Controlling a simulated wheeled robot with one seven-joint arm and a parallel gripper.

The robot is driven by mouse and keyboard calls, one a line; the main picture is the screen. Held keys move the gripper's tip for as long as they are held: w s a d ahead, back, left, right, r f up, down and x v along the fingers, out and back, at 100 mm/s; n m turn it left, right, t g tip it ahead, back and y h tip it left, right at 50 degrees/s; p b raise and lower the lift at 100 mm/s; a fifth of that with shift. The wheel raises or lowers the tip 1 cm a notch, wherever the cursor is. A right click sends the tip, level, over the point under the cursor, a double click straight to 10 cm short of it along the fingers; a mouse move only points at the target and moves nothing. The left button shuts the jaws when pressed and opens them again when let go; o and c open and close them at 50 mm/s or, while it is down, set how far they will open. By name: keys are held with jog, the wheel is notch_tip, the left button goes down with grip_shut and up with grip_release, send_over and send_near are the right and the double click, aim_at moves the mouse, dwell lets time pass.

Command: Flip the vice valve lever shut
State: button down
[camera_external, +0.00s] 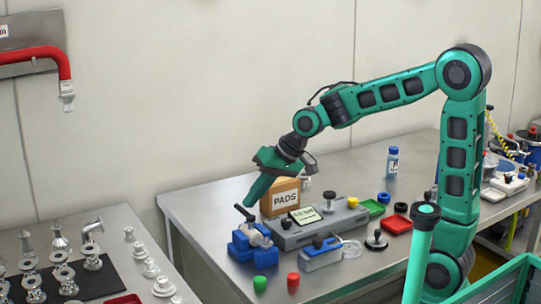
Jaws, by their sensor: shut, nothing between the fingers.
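The blue vice (252,251) stands near the left front of the grey table. A small metallic valve is held in its top. A short black lever (244,213) sticks up and to the left from the valve. My gripper (250,203) points down and left, fingers shut and empty, with its tips just above and right of the lever's upper end. I cannot tell whether the tips touch the lever. The lower part of the valve is hidden in the vice.
A cardboard PADS box (281,197) stands close behind my gripper. A grey device with a display (304,215) is right of the vice. Green (260,284) and red (293,280) caps lie in front. Another bench (190,290) with metal fittings stands at left.

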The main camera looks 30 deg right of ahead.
aim_at(238, 208)
jog(key=shift+w+a+n+y, duration=0.2)
jog(key=shift+n+y, duration=0.1)
jog(key=shift+n, duration=0.3)
dwell(0.3)
jog(key=a+n+g, duration=0.1)
jog(key=n, duration=0.1)
jog(key=n+g, duration=0.1)
jog(key=shift+w+a+n+g+y, duration=0.3)
jog(key=shift+w+a+n+y, duration=0.05)
jog(key=shift+w+n+y, duration=0.05)
jog(key=a+n+g, duration=0.1)
jog(key=n, duration=0.1)
jog(key=n+g, duration=0.1)
jog(key=shift+a+n, duration=0.4)
jog(key=a+n+g, duration=0.1)
jog(key=n, duration=0.1)
jog(key=s+a+n+g+h, duration=0.1)
jog(key=n+g, duration=0.1)
jog(key=n, duration=0.1)
jog(key=s+a+n+g, duration=0.1)
jog(key=n, duration=0.2)
jog(key=shift+s+a+h, duration=0.2)
jog(key=shift+a+h, duration=0.2)
